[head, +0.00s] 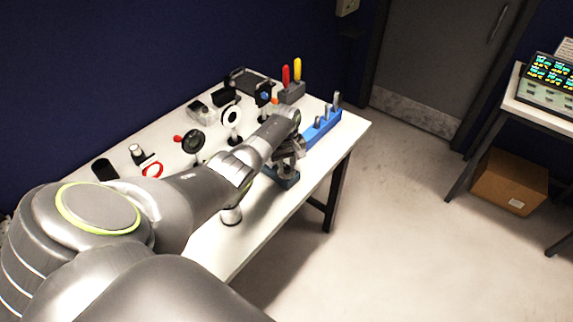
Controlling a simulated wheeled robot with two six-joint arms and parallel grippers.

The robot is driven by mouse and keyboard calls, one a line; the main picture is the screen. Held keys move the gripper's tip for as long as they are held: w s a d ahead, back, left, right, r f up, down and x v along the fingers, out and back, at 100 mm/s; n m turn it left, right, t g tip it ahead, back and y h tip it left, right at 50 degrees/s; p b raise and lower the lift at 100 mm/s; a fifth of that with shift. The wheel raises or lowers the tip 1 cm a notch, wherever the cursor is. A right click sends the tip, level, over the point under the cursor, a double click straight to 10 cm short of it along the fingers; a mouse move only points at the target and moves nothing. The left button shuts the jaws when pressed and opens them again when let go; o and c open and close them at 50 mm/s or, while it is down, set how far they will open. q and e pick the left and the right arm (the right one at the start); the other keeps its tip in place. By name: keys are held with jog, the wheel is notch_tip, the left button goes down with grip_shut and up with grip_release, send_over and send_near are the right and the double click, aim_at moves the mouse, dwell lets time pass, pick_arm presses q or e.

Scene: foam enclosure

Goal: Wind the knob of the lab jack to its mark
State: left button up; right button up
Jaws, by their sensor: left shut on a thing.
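The lab jack (287,181) stands on the white table near its front right edge, with its dark blue-grey base showing under my arm. My left arm reaches over the table from the left. My left gripper (290,148) points down at the jack and is shut at its knob. The knob and its mark are hidden behind the gripper and wrist, too small to make out. My right gripper is not in view.
A blue rack (322,129) with metal posts stands just right of the jack. Behind my arm are several optics mounts, including a white ring mount (232,117), and a screwdriver holder (291,94). The table's front edge is close to the jack.

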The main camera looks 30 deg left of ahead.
pick_arm(q)
jog(key=shift+n, duration=1.6)
jog(key=o, duration=1)
jog(key=shift+r, duration=0.1)
